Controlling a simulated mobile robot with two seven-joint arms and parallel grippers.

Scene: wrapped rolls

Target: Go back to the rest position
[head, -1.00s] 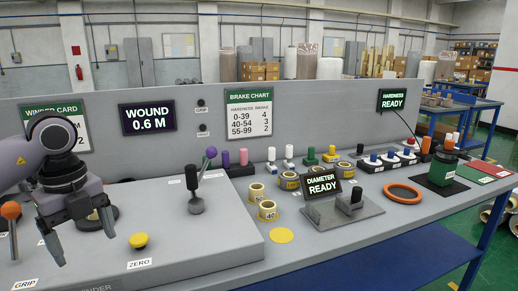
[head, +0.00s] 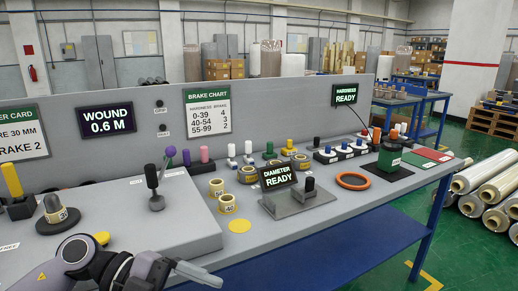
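My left arm shows at the bottom left, and its gripper (head: 200,274) points right, low in front of the winder box (head: 150,235). The gripper is seen edge-on, so I cannot tell whether its fingers are open or shut; nothing shows held in it. It is apart from the rolls on the bench. My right gripper is out of view. The black-handled lever (head: 154,186) stands on the box. The yellow zero button (head: 101,238) is just above my arm.
Yellow-banded rolls (head: 227,203) stand beside the diameter gauge (head: 290,195). An orange ring (head: 353,181) and a green hardness tester (head: 389,155) are on the right. Screens read wound 0.6 M (head: 107,120) and ready. Large wrapped rolls (head: 487,178) lie beyond the bench's right end.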

